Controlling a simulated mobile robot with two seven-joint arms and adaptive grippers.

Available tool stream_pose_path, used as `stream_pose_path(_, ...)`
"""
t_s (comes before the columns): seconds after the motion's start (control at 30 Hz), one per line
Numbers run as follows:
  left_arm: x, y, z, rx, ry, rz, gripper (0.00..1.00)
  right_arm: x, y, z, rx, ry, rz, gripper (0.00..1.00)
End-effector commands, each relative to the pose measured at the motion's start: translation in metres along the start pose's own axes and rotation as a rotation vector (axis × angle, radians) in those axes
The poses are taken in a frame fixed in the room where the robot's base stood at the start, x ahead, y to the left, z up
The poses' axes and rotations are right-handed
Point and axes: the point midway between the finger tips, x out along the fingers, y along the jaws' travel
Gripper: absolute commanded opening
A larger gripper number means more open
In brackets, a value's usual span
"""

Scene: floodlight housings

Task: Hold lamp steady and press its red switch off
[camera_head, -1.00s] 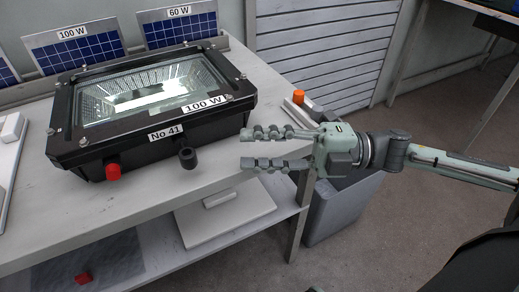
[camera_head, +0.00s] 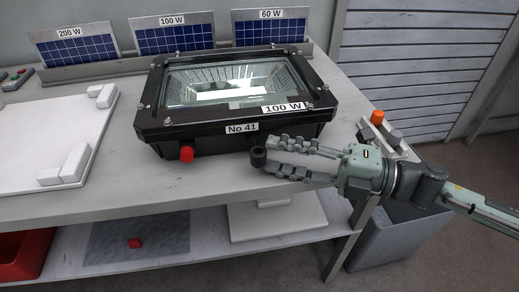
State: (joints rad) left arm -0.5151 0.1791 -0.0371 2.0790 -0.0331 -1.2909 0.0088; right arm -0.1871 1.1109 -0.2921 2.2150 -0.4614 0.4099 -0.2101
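The lamp (camera_head: 237,92) is a black floodlight housing with a glass front, labelled "100 W" and "No 41". It lies face up on the table. Its red switch (camera_head: 187,154) sticks out of the front side at the left. A black cylindrical stub (camera_head: 258,157) sticks out at the front right. My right gripper (camera_head: 271,155) is open, its fingers pointing left, with the fingertips close by the stub. I cannot tell whether they touch it. The red switch is clear of the fingers. My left gripper is not in view.
Solar panels labelled 200 W (camera_head: 73,46), 100 W (camera_head: 173,34) and 60 W (camera_head: 270,26) stand behind. A white board (camera_head: 45,140) with blocks lies left. An orange-knobbed fixture (camera_head: 377,117) stands right. Below are a shelf (camera_head: 185,240), a red bin (camera_head: 22,255) and a grey bin (camera_head: 385,245).

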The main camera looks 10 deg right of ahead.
Motion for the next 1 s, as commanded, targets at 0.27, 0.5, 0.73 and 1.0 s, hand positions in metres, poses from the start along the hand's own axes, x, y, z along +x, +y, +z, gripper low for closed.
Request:
stream_pose_path(0.27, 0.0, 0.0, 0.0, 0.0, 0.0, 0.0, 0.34, 0.031, 0.001, 0.001, -0.004, 0.0, 0.001, 0.38)
stream_pose_path(0.5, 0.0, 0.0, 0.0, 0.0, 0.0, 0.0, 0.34, 0.042, 0.001, 0.0, -0.003, 0.0, 0.0, 0.38)
stream_pose_path(0.73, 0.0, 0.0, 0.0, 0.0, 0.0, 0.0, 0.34, 0.043, 0.0, 0.0, -0.002, 0.0, -0.001, 0.38)
stream_pose_path(1.0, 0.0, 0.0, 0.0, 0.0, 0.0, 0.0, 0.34, 0.042, 0.0, 0.0, -0.002, 0.0, -0.001, 0.09)
